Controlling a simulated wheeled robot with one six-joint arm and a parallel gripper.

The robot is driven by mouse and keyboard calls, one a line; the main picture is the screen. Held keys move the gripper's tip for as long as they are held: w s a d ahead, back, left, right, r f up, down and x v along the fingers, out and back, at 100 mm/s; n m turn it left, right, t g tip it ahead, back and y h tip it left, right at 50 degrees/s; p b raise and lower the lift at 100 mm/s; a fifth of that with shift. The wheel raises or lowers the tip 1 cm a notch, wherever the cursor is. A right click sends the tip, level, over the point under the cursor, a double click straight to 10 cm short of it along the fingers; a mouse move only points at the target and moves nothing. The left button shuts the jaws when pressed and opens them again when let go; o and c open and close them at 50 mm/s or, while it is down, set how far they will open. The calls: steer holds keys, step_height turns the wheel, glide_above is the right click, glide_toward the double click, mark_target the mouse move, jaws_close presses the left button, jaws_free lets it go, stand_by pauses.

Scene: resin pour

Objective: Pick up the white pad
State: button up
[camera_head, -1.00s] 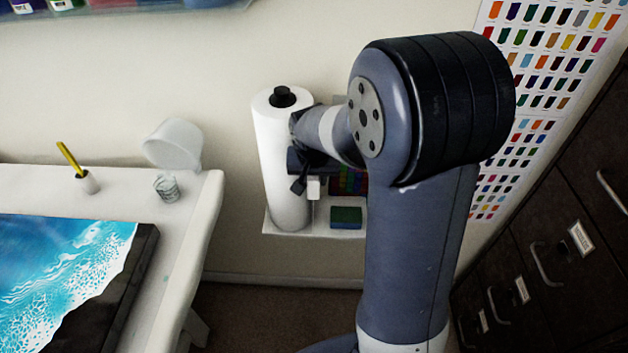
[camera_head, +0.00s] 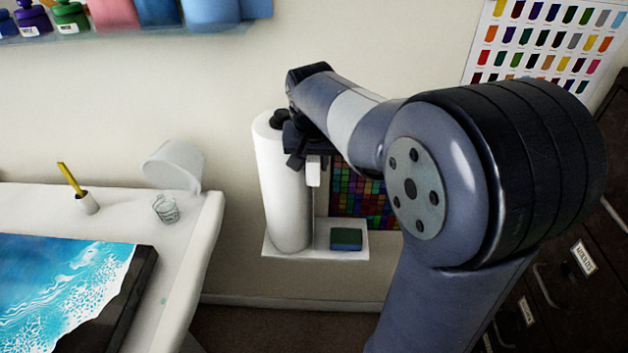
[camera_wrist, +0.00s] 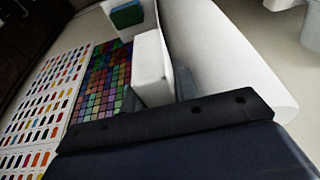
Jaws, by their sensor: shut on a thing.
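The white pad (camera_head: 313,171) is held at the end of my gripper (camera_head: 312,158), above the small white shelf. In the wrist view the white pad (camera_wrist: 152,68) shows as a pale block standing out past the dark gripper body. My gripper is shut on it. The fingers are mostly hidden in both views. The pad is raised clear of the shelf, close beside the right side of the paper towel roll (camera_head: 285,195). I cannot tell whether the pad touches the roll.
A green-and-blue sponge (camera_head: 346,239) lies on the white shelf (camera_head: 318,254). A colourful tile panel (camera_head: 355,198) is behind. A white table (camera_head: 190,235) at left holds a painting (camera_head: 60,290), a clear cup (camera_head: 165,208) and a white container (camera_head: 173,165). Dark drawers (camera_head: 550,285) are at right.

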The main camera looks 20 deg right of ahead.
step_height(320, 180, up, 16)
steer(key=s+a+r, duration=0.1)
steer(key=s, duration=0.4)
steer(key=shift+s+a+r+p, duration=0.35)
steer(key=shift+a+r+p, duration=0.05)
stand_by(0.9)
stand_by(0.4)
